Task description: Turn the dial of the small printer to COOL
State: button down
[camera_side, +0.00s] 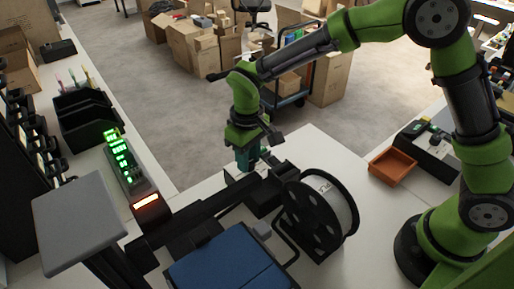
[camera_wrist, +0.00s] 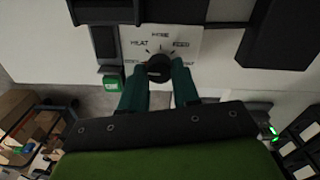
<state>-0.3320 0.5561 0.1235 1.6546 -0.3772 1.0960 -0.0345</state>
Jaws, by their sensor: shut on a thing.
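The small printer (camera_side: 205,205) has a dark frame and a blue bed, and stands on the white table in the side view. Its dial (camera_wrist: 158,68) is a round black knob on a white label plate (camera_wrist: 190,38) in the wrist view. I read HEAT at upper left, HOME at the top and FEED at upper right; the two lower labels are too blurred or covered to read. My gripper (camera_wrist: 159,78) has its two teal fingers on either side of the knob, shut on it. I cannot tell where the dial points. In the side view my gripper (camera_side: 247,158) hides the dial.
A black spool (camera_side: 318,212) stands close right of my gripper. An orange tray (camera_side: 392,166) lies farther right. A green-lit device (camera_side: 124,162) and black bins (camera_side: 86,120) stand on the left bench. A small green button (camera_wrist: 111,82) sits left of the dial.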

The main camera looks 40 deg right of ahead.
aim_at(252, 162)
jog(key=shift+n, duration=0.3)
jog(key=c, duration=0.8)
grip_release()
notch_tip(252, 162, up, 17)
jog(key=s+d+m+t, duration=0.2)
jog(key=s+d, duration=0.3)
jog(key=s, duration=0.1)
jog(key=s+d+m+t+y, duration=0.1)
jog(key=s+d+m+t, duration=0.1)
jog(key=s+d, duration=0.3)
jog(key=s+d+m+t+y, duration=0.1)
jog(key=s+d+m+t, duration=0.2)
jog(key=s+d, duration=0.2)
jog(key=shift+s+d+r, duration=0.1)
jog(key=shift+s+d, duration=0.1)
jog(key=shift+s, duration=0.6)
